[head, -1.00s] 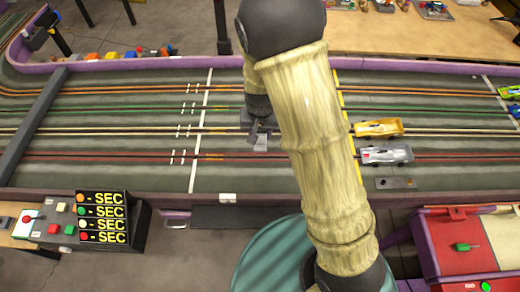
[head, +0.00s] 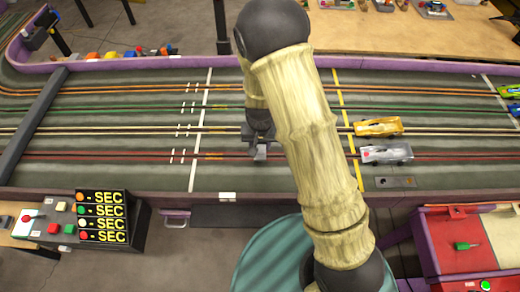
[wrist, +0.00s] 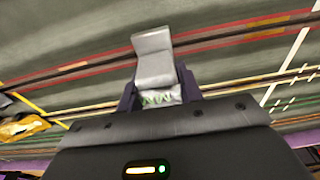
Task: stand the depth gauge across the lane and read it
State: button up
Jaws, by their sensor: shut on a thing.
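My gripper (head: 258,138) is over the middle of the slot track (head: 120,180), pointing down. It is shut on the depth gauge (head: 260,153), a small grey metal piece, seen larger in the wrist view (wrist: 153,62). The dark fingers grip its lower block from both sides, and a bent plate reaches out beyond them. The gauge overlaps the red lane (head: 225,157), the nearest of the coloured lanes; I cannot tell whether it touches the track. Any markings on it are too small to read.
A yellow car (head: 378,127) and a silver car (head: 387,154) stand right of my arm, past a yellow line. A dark bar (head: 33,125) crosses the track at left. A timing box (head: 103,217) stands by the front edge. The track left of my gripper is clear.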

aim_at(260, 150)
jog(key=shift+f, duration=0.1)
jog(key=shift+f, duration=1.8)
jog(key=o, duration=1.2)
jog(key=shift+c, duration=0.2)
jog(key=r, duration=0.4)
jog(key=s+r, duration=0.1)
jog(key=r, duration=0.7)
jog(key=shift+s+p, duration=0.25)
jog(key=shift+p, duration=0.1)
